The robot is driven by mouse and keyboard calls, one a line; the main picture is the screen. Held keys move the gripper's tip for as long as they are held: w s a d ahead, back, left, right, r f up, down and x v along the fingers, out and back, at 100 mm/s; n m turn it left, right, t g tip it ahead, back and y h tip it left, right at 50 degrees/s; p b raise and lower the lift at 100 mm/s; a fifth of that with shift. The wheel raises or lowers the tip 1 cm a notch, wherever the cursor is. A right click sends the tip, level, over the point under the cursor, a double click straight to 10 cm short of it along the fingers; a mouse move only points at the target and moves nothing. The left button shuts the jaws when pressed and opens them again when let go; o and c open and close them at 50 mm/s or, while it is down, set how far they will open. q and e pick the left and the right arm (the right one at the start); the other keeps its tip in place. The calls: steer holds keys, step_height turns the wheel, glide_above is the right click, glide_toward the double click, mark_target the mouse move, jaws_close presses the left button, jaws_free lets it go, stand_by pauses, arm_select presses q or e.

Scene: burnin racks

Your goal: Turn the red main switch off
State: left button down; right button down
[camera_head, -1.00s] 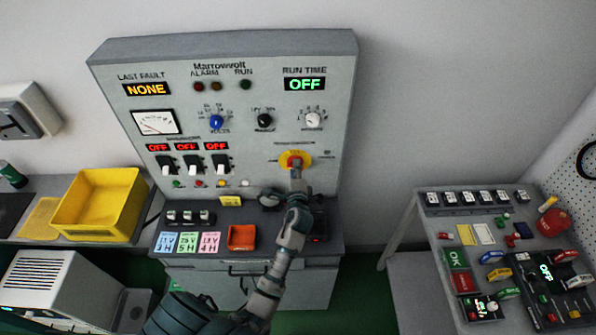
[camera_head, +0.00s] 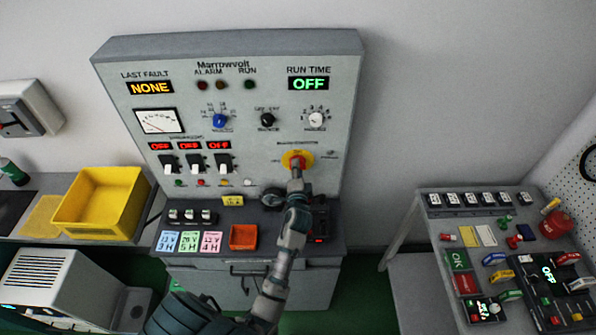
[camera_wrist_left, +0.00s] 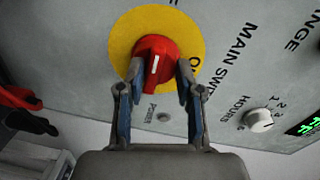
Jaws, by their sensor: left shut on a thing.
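The red main switch (camera_wrist_left: 153,62) is a round red knob with a white mark on a yellow disc (camera_wrist_left: 122,38), set in the grey panel. In the head view the switch's yellow disc (camera_head: 297,153) is at the panel's lower right, partly hidden by my gripper. My left gripper (camera_wrist_left: 153,84) is shut on the red knob, with one finger on each side of it. In the head view my left gripper (camera_head: 297,168) reaches up to the knob from below. My right gripper is not in view.
The panel (camera_head: 340,80) also carries a RUN TIME display (camera_head: 308,84) reading OFF, dials and toggle switches. An orange tray (camera_head: 243,237) lies on the ledge below. A yellow bin (camera_head: 103,203) stands left. A crowded side table (camera_head: 408,215) stands right.

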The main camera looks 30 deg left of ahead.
arm_select(q)
steer(key=shift+f, duration=0.4)
steer(key=c, duration=1.2)
jaws_free()
steer(key=o, duration=0.4)
steer(key=shift+w+f, duration=0.1)
steer(key=o, duration=0.3)
steer(key=shift+w+a+f, duration=0.15)
steer(key=shift+w+a, duration=0.05)
steer(key=shift+w, duration=0.05)
steer(key=shift+o, duration=0.2)
steer(key=shift+w+a, duration=0.15)
steer(key=shift+w, duration=0.15)
steer(key=shift+s, duration=0.1)
steer(key=v, duration=1.1)
steer(key=shift+s, duration=0.4)
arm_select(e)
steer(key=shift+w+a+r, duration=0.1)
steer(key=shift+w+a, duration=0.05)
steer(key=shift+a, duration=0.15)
